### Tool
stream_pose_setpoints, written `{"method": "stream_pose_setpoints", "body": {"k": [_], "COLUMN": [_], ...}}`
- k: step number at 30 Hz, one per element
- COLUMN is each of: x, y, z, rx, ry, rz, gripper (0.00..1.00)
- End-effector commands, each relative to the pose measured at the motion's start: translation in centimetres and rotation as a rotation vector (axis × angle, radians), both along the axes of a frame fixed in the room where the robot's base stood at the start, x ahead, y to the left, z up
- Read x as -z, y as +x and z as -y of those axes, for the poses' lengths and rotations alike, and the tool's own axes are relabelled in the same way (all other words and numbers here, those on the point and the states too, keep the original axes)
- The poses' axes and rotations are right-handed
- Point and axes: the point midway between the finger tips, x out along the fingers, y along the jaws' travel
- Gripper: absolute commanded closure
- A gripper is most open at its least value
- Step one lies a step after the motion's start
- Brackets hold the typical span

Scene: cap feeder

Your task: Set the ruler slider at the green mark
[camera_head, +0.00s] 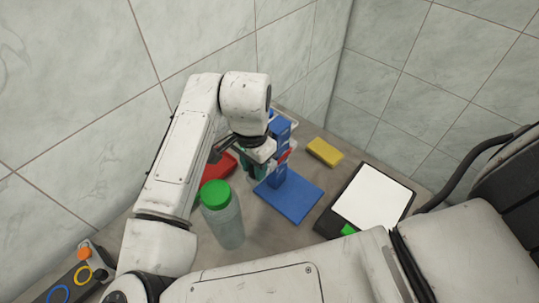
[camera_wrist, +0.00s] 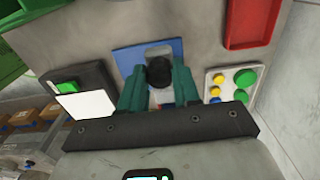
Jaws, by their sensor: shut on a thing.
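A blue stand (camera_head: 290,197) with a flat base and an upright blue column (camera_head: 279,135) stands on the worktop; a small red part (camera_head: 284,156) shows on the column. My gripper (camera_head: 254,164) is at the left side of the column. In the wrist view its teal fingers (camera_wrist: 158,88) are closed around a dark round knob (camera_wrist: 159,72), above the blue base (camera_wrist: 125,60). I cannot tell whether this knob is the ruler slider. No ruler scale or green mark can be made out; the fingers and arm hide part of the column.
A green-capped bottle (camera_head: 223,220) stands close in front of my arm. A red tray (camera_head: 218,168) lies behind it. A yellow block (camera_head: 325,152) and a dark box with a white panel (camera_head: 372,198) are to the right. Tiled walls close off the back.

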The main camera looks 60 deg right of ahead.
Motion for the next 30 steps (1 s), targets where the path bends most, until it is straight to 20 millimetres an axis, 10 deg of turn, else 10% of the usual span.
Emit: {"method": "stream_pose_setpoints", "body": {"k": [30], "x": [-3.6], "y": [0.0], "z": [0.0], "rx": [0.0], "ry": [-0.001], "rz": [0.002], "gripper": [0.95]}}
